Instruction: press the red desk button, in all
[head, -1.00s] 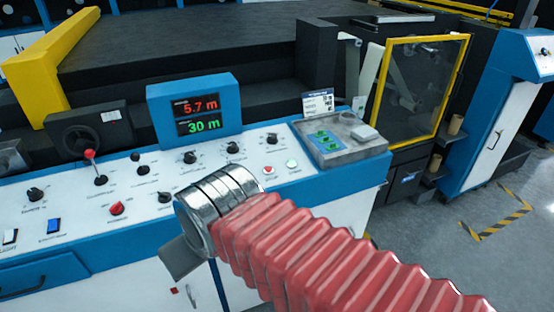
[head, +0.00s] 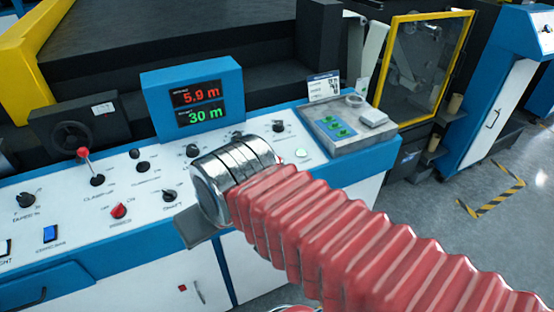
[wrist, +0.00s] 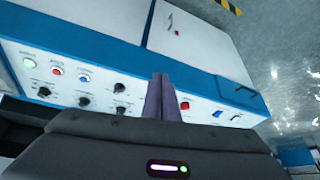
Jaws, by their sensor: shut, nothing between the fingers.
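The red desk button (wrist: 57,70) is a small round red cap in a pale ring on the white panel, left of centre in the wrist view. It lies between a green button (wrist: 29,63) and a blue button (wrist: 84,78). In the head view my arm covers most or all of it. My gripper (wrist: 160,80) is shut and empty, its two fingers together in front of the panel, to the right of the red button in the wrist view and apart from it. In the head view the fingertips are hidden behind my wrist.
A red rotary knob (head: 119,211) and a red-topped lever (head: 83,153) stand on the panel, with several black knobs around. A display box (head: 194,100) rises behind. A grey tray (head: 340,125) sits at the panel's right end. Open floor (head: 480,185) lies to the right.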

